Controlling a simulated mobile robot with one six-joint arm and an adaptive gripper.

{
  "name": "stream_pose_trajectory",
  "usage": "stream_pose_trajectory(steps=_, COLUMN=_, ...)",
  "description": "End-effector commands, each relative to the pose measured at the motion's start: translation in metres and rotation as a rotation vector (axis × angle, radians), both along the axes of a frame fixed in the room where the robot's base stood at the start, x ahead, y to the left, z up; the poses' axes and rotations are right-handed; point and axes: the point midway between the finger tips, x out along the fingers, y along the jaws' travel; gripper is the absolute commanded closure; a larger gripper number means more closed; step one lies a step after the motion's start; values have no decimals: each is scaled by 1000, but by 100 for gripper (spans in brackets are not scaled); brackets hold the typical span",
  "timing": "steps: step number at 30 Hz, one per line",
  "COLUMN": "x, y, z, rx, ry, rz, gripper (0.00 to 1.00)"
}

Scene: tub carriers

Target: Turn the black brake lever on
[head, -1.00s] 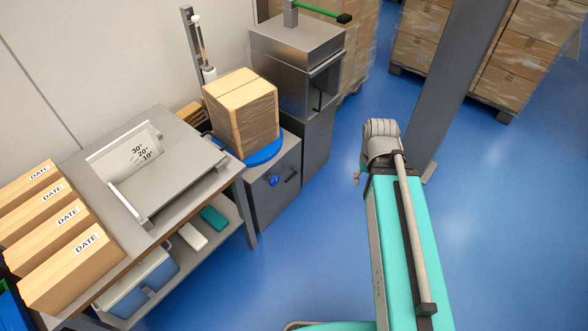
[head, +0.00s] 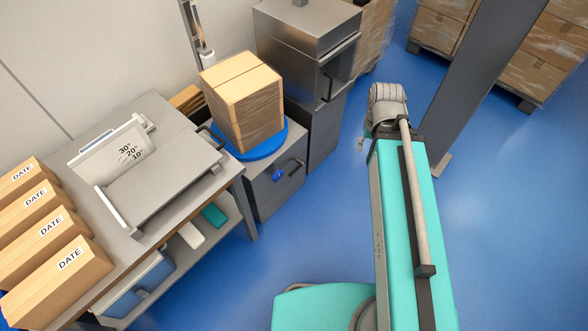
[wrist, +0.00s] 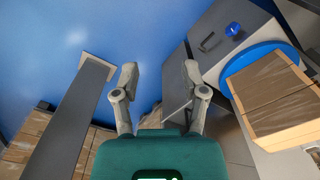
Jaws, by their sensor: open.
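A black lever (head: 291,170) sits on the front of the grey turntable cabinet (head: 268,207), beside a blue knob (head: 278,175). I take it for the brake lever, though it carries no readable label. In the wrist view the black lever (wrist: 208,42) and blue knob (wrist: 233,29) show at the upper right. My gripper (wrist: 161,72) is open and empty, with blue floor between its fingers. It is apart from the lever, which lies to its right in the wrist view. In the head view the fingers are hidden.
A wrapped carton (head: 243,105) stands on the blue turntable (head: 262,142). A steel machine (head: 310,60) with a black handle stands behind. A grey pillar (head: 478,90) rises right of my arm. A table (head: 150,240) holds DATE boxes. The blue floor between is clear.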

Motion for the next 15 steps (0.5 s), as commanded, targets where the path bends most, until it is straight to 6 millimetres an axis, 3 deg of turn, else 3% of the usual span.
stream_pose_trajectory(steps=15, x=3, y=2, z=-7, rx=1, ry=-2, rz=25, gripper=44)
